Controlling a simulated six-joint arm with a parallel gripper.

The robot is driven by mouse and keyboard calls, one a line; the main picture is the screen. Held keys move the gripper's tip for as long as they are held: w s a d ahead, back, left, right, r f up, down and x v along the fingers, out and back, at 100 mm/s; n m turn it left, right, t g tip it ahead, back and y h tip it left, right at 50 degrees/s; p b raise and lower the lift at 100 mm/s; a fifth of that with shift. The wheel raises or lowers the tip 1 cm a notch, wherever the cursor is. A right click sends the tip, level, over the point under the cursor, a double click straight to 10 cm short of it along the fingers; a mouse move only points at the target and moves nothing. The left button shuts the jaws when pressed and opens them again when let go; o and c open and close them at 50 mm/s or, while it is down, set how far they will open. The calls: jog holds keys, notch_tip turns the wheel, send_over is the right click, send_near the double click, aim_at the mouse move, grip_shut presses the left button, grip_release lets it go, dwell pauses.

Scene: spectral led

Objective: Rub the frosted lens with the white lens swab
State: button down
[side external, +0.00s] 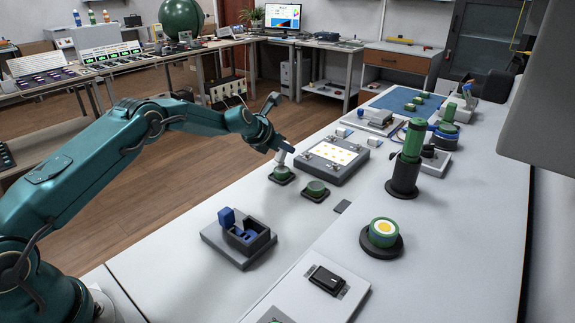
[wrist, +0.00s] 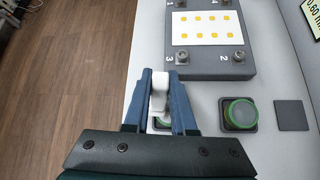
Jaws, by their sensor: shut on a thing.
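My gripper (side external: 277,148) is shut on the white lens swab (side external: 281,158), which points down between the fingers. In the wrist view my gripper (wrist: 166,100) has the white swab (wrist: 158,88) between its two blue fingers. A green-and-black round base (side external: 281,177) lies directly under the swab; whether they touch cannot be told. Just right of it is a pale green disc in a green rim on a black square base (side external: 315,191), apparently the frosted lens. It also shows right of my fingers in the wrist view (wrist: 240,113).
A grey plate with a lit panel (side external: 333,176) and corner screws stands just behind. A grey block with blue parts (side external: 211,236) is nearer. A green-topped cylinder (side external: 403,192) and a ringed yellow disc (side external: 381,229) stand to the right. The bench between them is mostly clear.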

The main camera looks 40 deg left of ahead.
jog(key=shift+s+d, duration=0.3)
jog(key=shift+d, duration=0.4)
jog(key=shift+s+d, duration=0.25)
jog(key=shift+d, duration=0.45)
jog(key=shift+s+d, duration=0.3)
jog(key=shift+d, duration=0.4)
jog(key=shift+w+a+f, duration=0.1)
jog(key=shift+w+a, duration=0.2)
jog(key=shift+a, duration=0.4)
jog(key=shift+w+a, duration=0.25)
jog(key=shift+a, duration=0.45)
jog(key=shift+w+a+f, duration=0.1)
jog(key=shift+w+a, duration=0.2)
jog(key=shift+a, duration=0.4)
jog(key=shift+d+r, duration=0.1)
jog(key=shift+r, duration=0.05)
jog(key=shift+s+d+r, duration=0.1)
jog(key=shift+s+d, duration=0.2)
jog(key=shift+d, duration=0.35)
jog(key=shift+s+d, duration=0.25)
jog(key=shift+d, duration=0.45)
jog(key=shift+s+d+r, duration=0.1)
jog(key=shift+s+d, duration=0.2)
jog(key=shift+d, duration=0.35)
